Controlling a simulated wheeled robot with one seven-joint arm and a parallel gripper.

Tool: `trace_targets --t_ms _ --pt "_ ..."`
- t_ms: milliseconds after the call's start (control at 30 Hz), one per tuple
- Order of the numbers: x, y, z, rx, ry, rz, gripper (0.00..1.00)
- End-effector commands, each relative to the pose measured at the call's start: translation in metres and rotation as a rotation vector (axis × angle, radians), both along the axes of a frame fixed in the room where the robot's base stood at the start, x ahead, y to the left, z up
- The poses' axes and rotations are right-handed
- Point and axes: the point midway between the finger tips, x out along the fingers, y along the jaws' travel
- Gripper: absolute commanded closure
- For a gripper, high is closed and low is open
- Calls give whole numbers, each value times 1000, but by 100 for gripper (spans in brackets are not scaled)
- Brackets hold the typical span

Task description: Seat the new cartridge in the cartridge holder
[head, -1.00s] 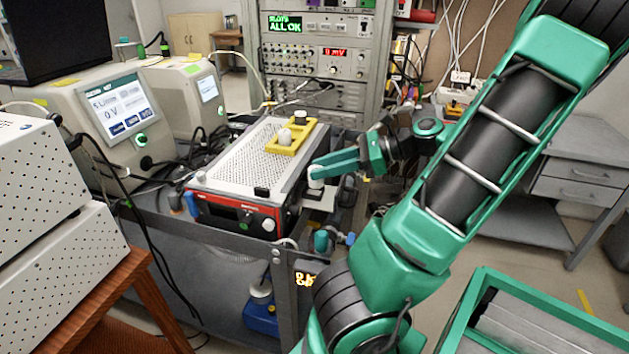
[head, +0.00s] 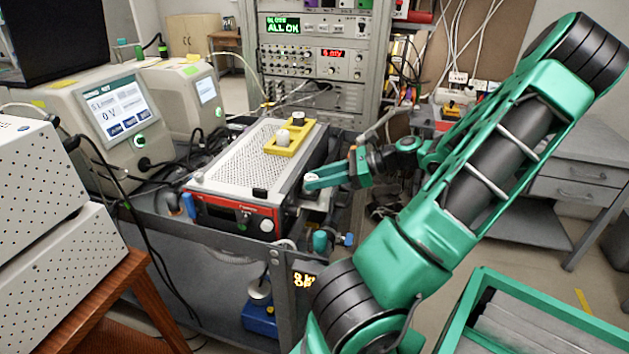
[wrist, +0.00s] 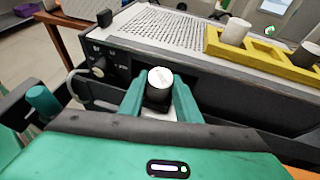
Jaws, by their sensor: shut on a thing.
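My gripper (head: 309,183) is shut on the new cartridge at the right side of the red-fronted instrument. In the wrist view, both green fingers of my gripper (wrist: 159,90) flank the cartridge (wrist: 160,76), whose round white top faces up. A black cup-like part, apparently the cartridge holder (wrist: 156,98), shows just below the white top, between the fingers. The cartridge looks upright and lined up with it; how deep it sits is hidden. In the head view, only a little of the cartridge's white top (head: 311,176) shows by the fingertips.
A yellow tray (head: 275,149) on the instrument's perforated lid (head: 237,152) holds a white cylinder (head: 283,137) and another one with a dark part (head: 298,118). The instrument's side wall (wrist: 205,85) stands close beyond my fingers. A rack reads "ALL OK" (head: 284,27).

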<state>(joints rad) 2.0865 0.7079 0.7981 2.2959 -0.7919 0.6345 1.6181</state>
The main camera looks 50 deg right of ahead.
Motion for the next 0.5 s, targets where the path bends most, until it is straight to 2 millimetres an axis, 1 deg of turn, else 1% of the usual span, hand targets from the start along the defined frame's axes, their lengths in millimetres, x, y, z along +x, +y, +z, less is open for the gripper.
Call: trace_targets --t_ms 33,67,100,133,500 --pt "-2 0 -4 5 15 -4 100" --pt "-2 0 -4 5 15 -3 63" --pt "-2 1 -5 4 15 -3 53" --pt "-2 1 -5 5 15 -2 51" --pt "-2 1 -3 5 12 -1 51"
